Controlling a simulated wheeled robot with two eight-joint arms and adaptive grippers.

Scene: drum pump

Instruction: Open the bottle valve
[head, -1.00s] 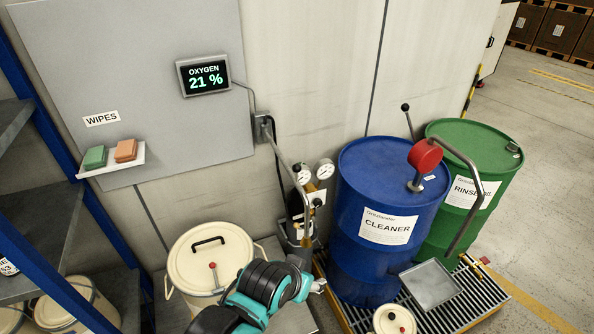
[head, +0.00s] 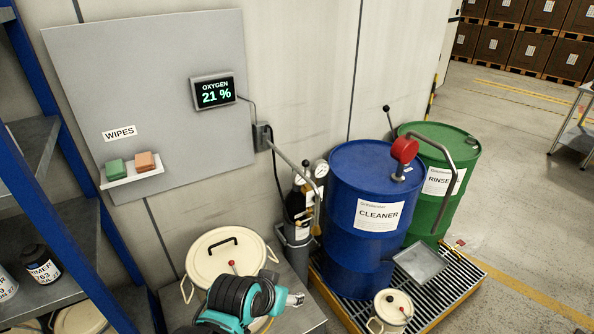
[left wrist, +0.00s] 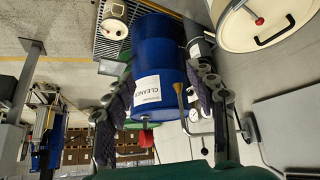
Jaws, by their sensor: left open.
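The gas bottle (head: 297,230) is a dark grey cylinder standing upright by the wall, left of the blue drum. Its top carries a yellowish valve body (head: 299,181) and two round white gauges (head: 321,168). A grey pipe arm passes in front of it, so the valve handle is hard to make out. My left gripper (head: 296,299) is low in front of the bottle, apart from it. In the left wrist view its fingers (left wrist: 162,78) are spread with nothing held; that picture is upside down, with a gauge (left wrist: 193,115) beyond the right finger. My right gripper is not in view.
A blue CLEANER drum (head: 366,255) and a green RINSE drum (head: 451,210) stand on a grated pallet right of the bottle. A cream lidded pail (head: 218,247) stands on a low grey bench left of it. Blue-framed shelving (head: 60,150) is at left. Open floor lies right.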

